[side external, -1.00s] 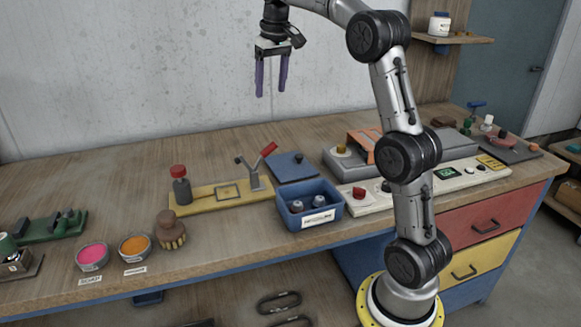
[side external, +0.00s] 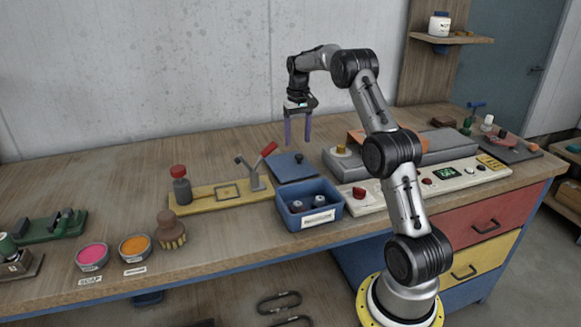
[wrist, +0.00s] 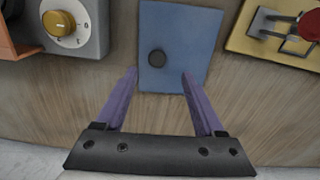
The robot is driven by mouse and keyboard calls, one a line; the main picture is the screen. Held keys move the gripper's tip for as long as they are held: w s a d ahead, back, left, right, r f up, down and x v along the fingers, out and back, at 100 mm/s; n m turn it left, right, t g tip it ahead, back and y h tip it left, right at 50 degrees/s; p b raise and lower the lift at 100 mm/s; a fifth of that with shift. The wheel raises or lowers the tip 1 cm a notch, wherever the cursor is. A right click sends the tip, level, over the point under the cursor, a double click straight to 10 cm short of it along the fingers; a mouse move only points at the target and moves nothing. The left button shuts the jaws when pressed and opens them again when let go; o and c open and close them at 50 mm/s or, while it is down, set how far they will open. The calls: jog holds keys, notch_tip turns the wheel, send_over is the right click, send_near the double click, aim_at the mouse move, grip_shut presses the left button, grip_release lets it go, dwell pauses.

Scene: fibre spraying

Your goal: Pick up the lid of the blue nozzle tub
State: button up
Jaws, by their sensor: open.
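The blue lid (side external: 291,169) is a flat square plate with a dark round knob (side external: 299,157). It lies on the bench behind the open blue nozzle tub (side external: 310,207), which has a white label and holds grey nozzles. In the wrist view the lid (wrist: 187,38) and its knob (wrist: 156,58) lie ahead of my fingers. My gripper (side external: 298,144) is open and empty, its purple fingers pointing down above the lid's back edge. In the wrist view my gripper (wrist: 159,75) has its two fingertips apart, with the knob between and slightly beyond them.
A yellow board (side external: 215,194) with a red-handled clamp stands left of the lid. A grey machine with a yellow knob (side external: 340,150) and a control panel (side external: 440,182) are to the right. Bare bench lies behind the lid.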

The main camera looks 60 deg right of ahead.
aim_at(299, 155)
jog(key=shift+s+d+f, duration=0.1)
jog(key=shift+s+f, duration=0.05)
jog(key=shift+f, duration=1.3)
jog(key=shift+s+f, duration=0.1)
jog(key=shift+f, duration=1.35)
grip_shut()
